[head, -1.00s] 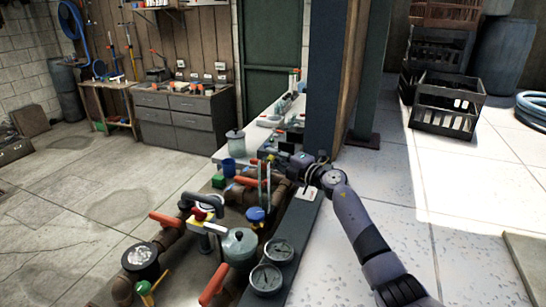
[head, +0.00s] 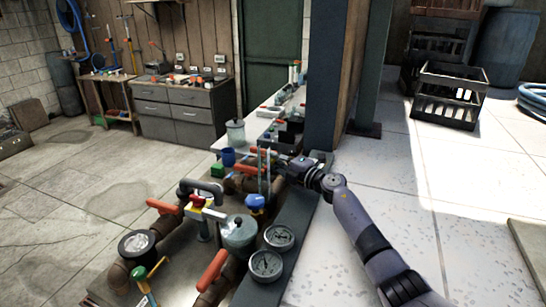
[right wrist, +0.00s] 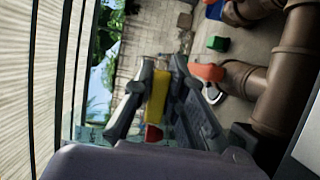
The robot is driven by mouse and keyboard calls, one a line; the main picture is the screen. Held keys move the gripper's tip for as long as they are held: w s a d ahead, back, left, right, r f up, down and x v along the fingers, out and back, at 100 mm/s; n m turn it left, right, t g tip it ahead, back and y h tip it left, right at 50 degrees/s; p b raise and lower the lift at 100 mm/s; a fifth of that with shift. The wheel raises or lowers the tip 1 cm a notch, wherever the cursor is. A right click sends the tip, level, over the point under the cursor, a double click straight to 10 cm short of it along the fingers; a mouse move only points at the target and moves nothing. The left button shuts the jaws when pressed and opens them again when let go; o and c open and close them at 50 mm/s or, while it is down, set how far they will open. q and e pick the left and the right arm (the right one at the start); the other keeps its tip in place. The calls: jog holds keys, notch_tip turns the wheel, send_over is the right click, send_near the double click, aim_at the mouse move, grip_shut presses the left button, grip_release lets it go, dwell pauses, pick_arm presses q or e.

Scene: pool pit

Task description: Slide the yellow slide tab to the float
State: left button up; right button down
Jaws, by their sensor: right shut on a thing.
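The yellow slide tab (right wrist: 158,94) is between the two fingers of my right gripper (right wrist: 160,98) in the right wrist view; the gripper is shut on it. A small red piece (right wrist: 153,133), apparently the float, shows just below the tab in that view, partly hidden by the fingers and the wrist housing. In the head view my right gripper (head: 283,166) is at the upright clear gauge (head: 264,176) on the pipe bench; the tab and float are too small to tell there. My left gripper is not in view.
Brown pipes with an orange-handled valve (head: 163,207), a grey-green pot (head: 239,231) and two round dials (head: 267,264) crowd the bench near the gauge. A dark pillar (head: 335,75) stands behind my arm.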

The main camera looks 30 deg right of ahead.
jog(key=shift+r, duration=0.2)
jog(key=c, duration=1.6)
grip_release()
jog(key=shift+s+d+f, duration=0.1)
jog(key=v, duration=1.1)
jog(key=shift+s+d, duration=0.1)
jog(key=shift+s, duration=0.3)
